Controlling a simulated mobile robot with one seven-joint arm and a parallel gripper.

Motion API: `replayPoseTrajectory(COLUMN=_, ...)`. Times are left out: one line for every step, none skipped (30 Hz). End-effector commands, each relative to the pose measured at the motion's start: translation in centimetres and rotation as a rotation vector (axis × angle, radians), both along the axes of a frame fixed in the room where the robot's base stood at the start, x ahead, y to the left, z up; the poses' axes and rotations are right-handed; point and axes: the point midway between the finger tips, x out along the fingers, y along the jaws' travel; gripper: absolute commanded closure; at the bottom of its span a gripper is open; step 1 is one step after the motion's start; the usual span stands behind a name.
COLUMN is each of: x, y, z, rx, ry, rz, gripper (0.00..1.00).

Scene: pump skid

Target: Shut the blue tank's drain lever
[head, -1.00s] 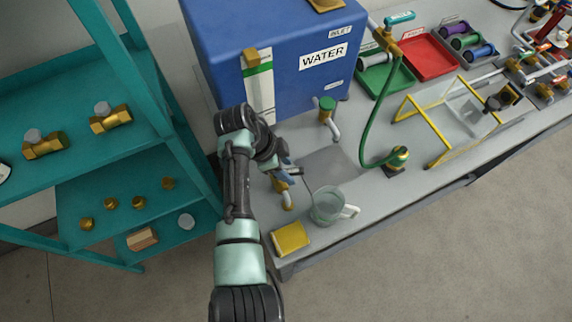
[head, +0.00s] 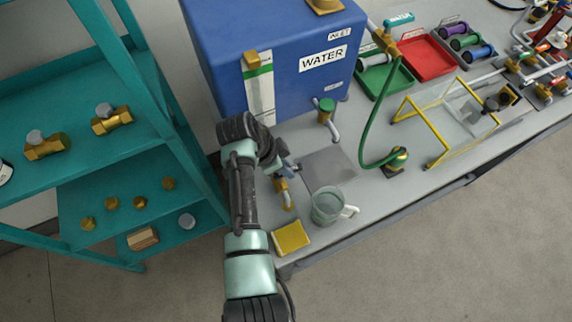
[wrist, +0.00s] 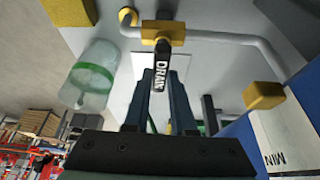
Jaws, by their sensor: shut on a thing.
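The blue tank (head: 285,40) stands on the bench with a WATER label on its side. Its brass-yellow drain valve (head: 282,184) sits low in front of it, partly hidden by my arm. In the wrist view the yellow valve body (wrist: 172,38) sits on a grey pipe. The black drain lever (wrist: 160,52), marked DRAIN, sticks out from it, roughly across the pipe. My gripper (wrist: 162,80) is shut on the lever, with a dark finger on each side. In the head view my gripper (head: 285,168) is small and partly hidden at the valve.
A clear jug (head: 327,207) stands just right of the drain outlet, close to my gripper. A yellow pad (head: 291,237) lies near the bench's front edge. A teal shelf (head: 110,165) with brass fittings stands close to my arm's left. A green hose (head: 376,120) runs farther right.

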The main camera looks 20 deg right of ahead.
Motion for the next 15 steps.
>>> replayPoseTrajectory(x=-0.02, y=-0.09, z=0.15, rx=-0.002, ry=0.001, rz=0.032, gripper=1.0)
replayPoseTrajectory(x=0.04, y=-0.07, z=0.15, rx=-0.001, ry=0.0, rz=0.047, gripper=1.0)
replayPoseTrajectory(x=0.1, y=-0.03, z=0.14, rx=0.0, ry=0.0, rz=0.062, gripper=1.0)
replayPoseTrajectory(x=0.13, y=-0.02, z=0.12, rx=0.0, ry=0.0, rz=0.068, gripper=1.0)
replayPoseTrajectory(x=0.15, y=0.0, z=0.12, rx=0.0, ry=0.0, rz=0.071, gripper=1.0)
replayPoseTrajectory(x=0.17, y=0.02, z=0.1, rx=0.0, ry=0.0, rz=0.073, gripper=1.0)
replayPoseTrajectory(x=0.18, y=0.03, z=0.1, rx=0.0, ry=0.0, rz=0.073, gripper=1.0)
replayPoseTrajectory(x=0.19, y=0.03, z=0.1, rx=0.0, ry=0.0, rz=0.073, gripper=1.0)
replayPoseTrajectory(x=0.19, y=0.03, z=0.1, rx=0.0, ry=-0.001, rz=0.072, gripper=1.0)
replayPoseTrajectory(x=0.2, y=0.03, z=0.1, rx=0.0, ry=-0.001, rz=0.072, gripper=1.0)
replayPoseTrajectory(x=0.2, y=0.03, z=0.1, rx=0.0, ry=-0.001, rz=0.072, gripper=1.0)
replayPoseTrajectory(x=0.21, y=0.03, z=0.11, rx=0.0, ry=-0.001, rz=0.072, gripper=0.75)
replayPoseTrajectory(x=0.21, y=0.03, z=0.11, rx=0.0, ry=-0.001, rz=0.072, gripper=0.69)
replayPoseTrajectory(x=0.21, y=0.04, z=0.1, rx=0.0, ry=-0.001, rz=0.072, gripper=0.64)
replayPoseTrajectory(x=0.2, y=0.03, z=0.09, rx=0.0, ry=-0.001, rz=0.072, gripper=0.57)
